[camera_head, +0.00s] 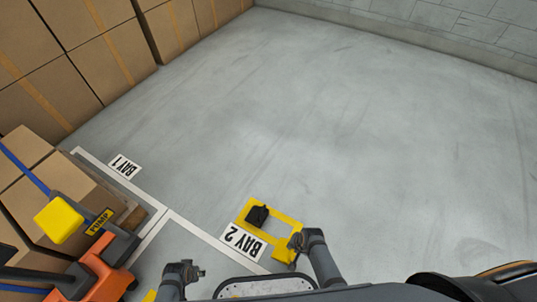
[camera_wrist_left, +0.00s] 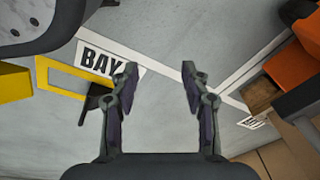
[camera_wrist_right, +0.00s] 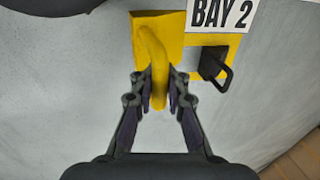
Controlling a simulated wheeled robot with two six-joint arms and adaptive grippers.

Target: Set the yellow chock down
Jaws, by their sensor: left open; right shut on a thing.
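The yellow chock (camera_wrist_right: 146,28) is a block with a raised loop handle; in the head view (camera_head: 284,254) it is partly hidden by my right gripper (camera_head: 294,242). In the right wrist view my right gripper (camera_wrist_right: 159,85) is shut on the handle. The chock is beside the yellow floor outline (camera_head: 288,220) near the BAY 2 label; I cannot tell whether it touches the floor. My left gripper (camera_wrist_left: 160,70) is open and empty above the floor; it also shows in the head view (camera_head: 192,271).
A black chock-like piece (camera_head: 257,214) sits at the yellow outline. The BAY 2 label (camera_head: 243,241) and BAY 1 label (camera_head: 125,165) lie by white lines. An orange truck (camera_head: 98,275) with a yellow block (camera_head: 58,219) and stacked cartons stand left. The floor beyond is clear.

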